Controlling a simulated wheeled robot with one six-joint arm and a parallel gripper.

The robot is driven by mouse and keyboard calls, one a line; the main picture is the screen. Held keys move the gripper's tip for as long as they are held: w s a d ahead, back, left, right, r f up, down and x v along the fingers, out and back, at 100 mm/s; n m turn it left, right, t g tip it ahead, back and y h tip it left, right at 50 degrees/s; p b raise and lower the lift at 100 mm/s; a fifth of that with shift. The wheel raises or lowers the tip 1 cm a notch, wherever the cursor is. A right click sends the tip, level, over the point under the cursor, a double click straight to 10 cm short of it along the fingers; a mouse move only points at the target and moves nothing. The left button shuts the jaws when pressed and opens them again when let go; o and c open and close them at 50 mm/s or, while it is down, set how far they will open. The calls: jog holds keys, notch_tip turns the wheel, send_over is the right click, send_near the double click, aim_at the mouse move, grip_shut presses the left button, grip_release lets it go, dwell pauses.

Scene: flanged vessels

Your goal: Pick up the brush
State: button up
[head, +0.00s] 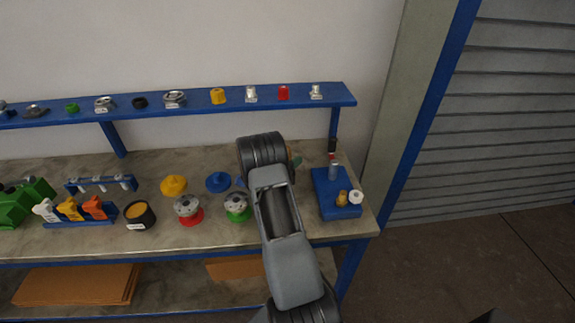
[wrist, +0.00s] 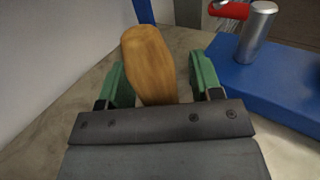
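The wooden piece (wrist: 150,60), apparently the brush's handle, lies between the two green fingers of my gripper (wrist: 158,72) in the wrist view. The left finger is close against its side; a narrow gap shows between it and the right finger. The fingers look spread, not closed on it. No bristles can be seen.
A blue block (head: 325,207) with a silver cylinder (head: 333,171) and small fittings stands just right of my gripper. A blue shelf (head: 200,108) with fittings runs behind. Flanged vessels (head: 188,208) and yellow and blue covers stand to the left on the bench (head: 92,235).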

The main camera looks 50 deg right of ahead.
jog(key=c, duration=1)
notch_tip(320, 180, up, 10)
jog(key=b, duration=0.1)
jog(key=shift+b, duration=0.35)
